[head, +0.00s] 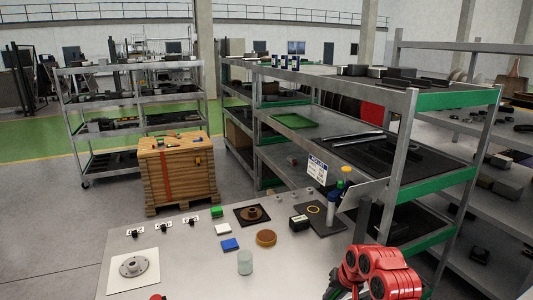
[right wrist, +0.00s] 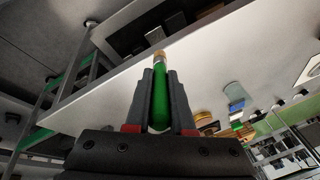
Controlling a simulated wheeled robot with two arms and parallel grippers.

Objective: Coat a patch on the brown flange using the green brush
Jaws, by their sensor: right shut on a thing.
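The brown flange (head: 252,213) lies on a dark square mat on the grey table, with a raised hub in its middle. In the right wrist view, my right gripper (right wrist: 159,78) is shut on the green brush (right wrist: 160,98). The brush's green handle stands between the fingers, and its pale ferrule and tan tip (right wrist: 159,54) stick out past them. In the head view the red right arm is at the table's right front, to the right of the flange and apart from it; the brush cannot be made out clearly there. My left gripper is not in view.
A grey flange on a white plate (head: 120,283) lies left. Bottles (head: 331,212) and a shelf rack stand right.

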